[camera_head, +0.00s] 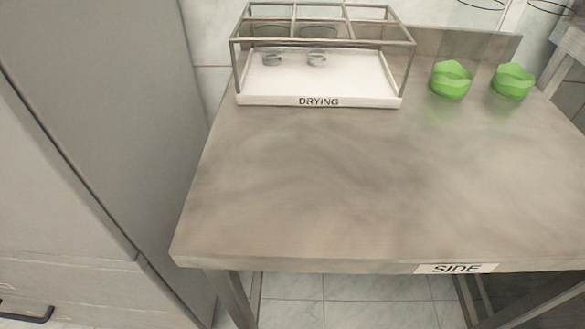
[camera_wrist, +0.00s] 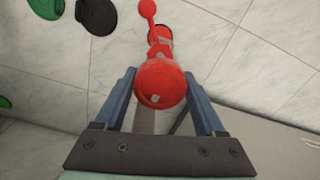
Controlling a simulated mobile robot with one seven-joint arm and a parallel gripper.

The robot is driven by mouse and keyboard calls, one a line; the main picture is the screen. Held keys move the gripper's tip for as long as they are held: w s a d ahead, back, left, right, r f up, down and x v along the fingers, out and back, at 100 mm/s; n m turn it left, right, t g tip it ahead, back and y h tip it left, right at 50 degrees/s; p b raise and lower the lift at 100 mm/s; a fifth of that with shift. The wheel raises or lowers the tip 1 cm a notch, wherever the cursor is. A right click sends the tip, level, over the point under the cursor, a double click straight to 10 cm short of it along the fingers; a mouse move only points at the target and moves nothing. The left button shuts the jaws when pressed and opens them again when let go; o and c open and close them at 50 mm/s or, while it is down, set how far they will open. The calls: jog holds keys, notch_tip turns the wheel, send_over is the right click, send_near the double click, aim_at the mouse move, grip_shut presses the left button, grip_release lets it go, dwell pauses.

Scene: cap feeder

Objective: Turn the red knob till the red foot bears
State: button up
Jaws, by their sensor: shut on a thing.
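The red knob (camera_wrist: 160,86) is in the wrist view, round-faced with a small pale mark near its lower edge. My gripper (camera_wrist: 160,76) has its two blue-grey fingers on either side of the knob and is shut on it. Beyond the knob a red shaft-like part with a grey band (camera_wrist: 160,42) continues away. Farther up is a thin red stem with a rounded red end (camera_wrist: 148,9). I cannot tell which part is the red foot, or whether it bears on anything. The head view shows neither the knob nor my gripper.
The head view shows a side table (camera_head: 380,180) with a clear middle, a drying tray (camera_head: 260,100) under a rack, and two green caps (camera_head: 451,80).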

jog(key=o, duration=1.2)
jog(key=shift+r, duration=0.15)
notch_tip(320, 180, up, 7)
jog(key=p, duration=0.8)
